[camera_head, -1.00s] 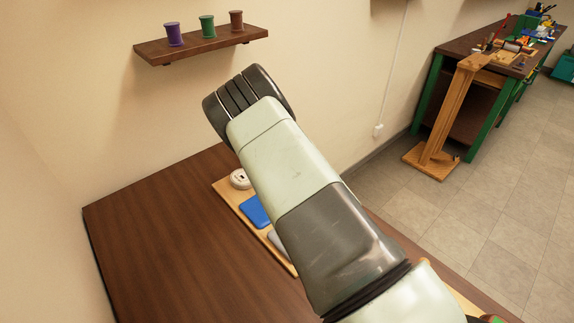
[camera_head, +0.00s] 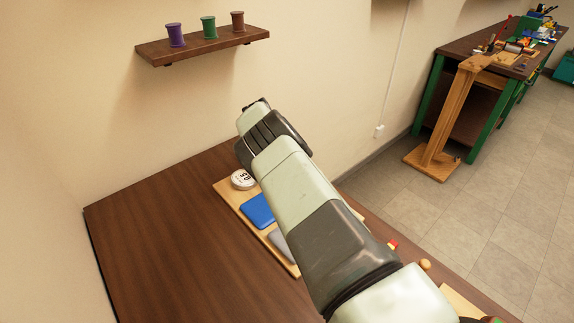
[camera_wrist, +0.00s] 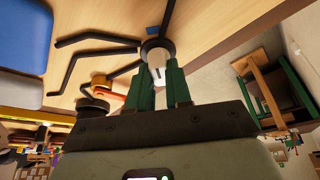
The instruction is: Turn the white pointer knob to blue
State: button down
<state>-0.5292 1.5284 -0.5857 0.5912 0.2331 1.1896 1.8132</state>
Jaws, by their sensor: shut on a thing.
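The white pointer knob (camera_wrist: 155,50) sits on the light wooden board (camera_wrist: 105,18) in the wrist view. My gripper (camera_wrist: 168,76) has its green fingers shut on it, with a pale part of the knob showing between the tips. A small blue mark (camera_wrist: 152,30) lies just beyond the knob. Which way the pointer faces is hard to tell, as the fingers cover part of it. In the head view my arm hides the knob and the fingertips.
An orange lever (camera_wrist: 107,88) on a dark base lies left of the fingers. Dark strips (camera_wrist: 98,41) lie on the board. In the head view a white round dial (camera_head: 242,179), a blue pad (camera_head: 257,210) and a grey pad lie left of my arm. The brown table's left side (camera_head: 170,240) is clear.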

jog(key=shift+f, duration=0.15)
dwell(0.4)
jog(key=c, duration=1)
grip_release()
jog(key=shift+c, duration=0.2)
jog(key=shift+r, duration=0.2)
jog(key=v, duration=1)
jog(key=shift+r, duration=0.3)
jog(key=shift+a, duration=0.15)
